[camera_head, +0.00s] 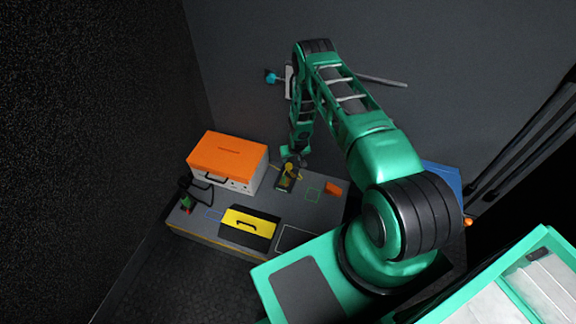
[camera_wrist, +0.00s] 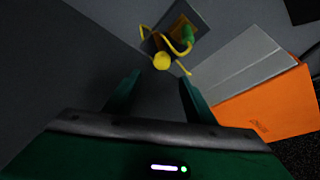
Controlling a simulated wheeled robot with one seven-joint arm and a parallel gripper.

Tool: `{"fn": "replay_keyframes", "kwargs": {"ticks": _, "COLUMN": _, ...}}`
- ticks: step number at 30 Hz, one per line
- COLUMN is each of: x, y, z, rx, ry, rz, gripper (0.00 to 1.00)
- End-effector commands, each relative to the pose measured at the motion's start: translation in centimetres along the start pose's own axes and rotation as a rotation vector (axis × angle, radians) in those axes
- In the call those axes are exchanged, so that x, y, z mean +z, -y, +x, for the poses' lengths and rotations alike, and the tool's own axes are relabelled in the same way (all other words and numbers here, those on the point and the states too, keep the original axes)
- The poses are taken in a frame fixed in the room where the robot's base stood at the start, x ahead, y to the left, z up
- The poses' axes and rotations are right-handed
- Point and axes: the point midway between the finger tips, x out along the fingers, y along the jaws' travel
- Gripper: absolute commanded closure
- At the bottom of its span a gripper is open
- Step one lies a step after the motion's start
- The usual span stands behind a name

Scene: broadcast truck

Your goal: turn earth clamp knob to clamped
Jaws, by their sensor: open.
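The earth clamp is a small dark plate (camera_wrist: 190,22) with an orange-brown block, a green part and yellow pieces on it. Its round yellow knob (camera_wrist: 162,61) faces me in the wrist view. In the head view the clamp (camera_head: 286,181) stands on the grey bench top, partly covered by my arm's end. My gripper (camera_wrist: 159,77) is open, its two green fingers apart and nothing between them. The knob appears just beyond the fingertips, in line with the gap. In the head view my gripper (camera_head: 291,157) is just above the clamp; its fingers are hard to make out.
An orange-topped box (camera_head: 227,155) stands left of the clamp and shows at the right of the wrist view (camera_wrist: 265,104). A yellow-and-black case (camera_head: 248,224) lies in front. A small orange block (camera_head: 333,189) sits to the right.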

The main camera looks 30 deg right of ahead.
Motion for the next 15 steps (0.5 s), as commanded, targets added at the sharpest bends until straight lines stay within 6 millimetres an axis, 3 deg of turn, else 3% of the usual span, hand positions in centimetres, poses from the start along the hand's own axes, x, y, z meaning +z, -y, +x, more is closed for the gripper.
{"fn": "replay_keyframes", "kwargs": {"ticks": 15, "x": 0.1, "y": 0.9, "z": 7.2, "rx": -0.004, "ry": 0.000, "rz": -0.009, "gripper": 0.51}}
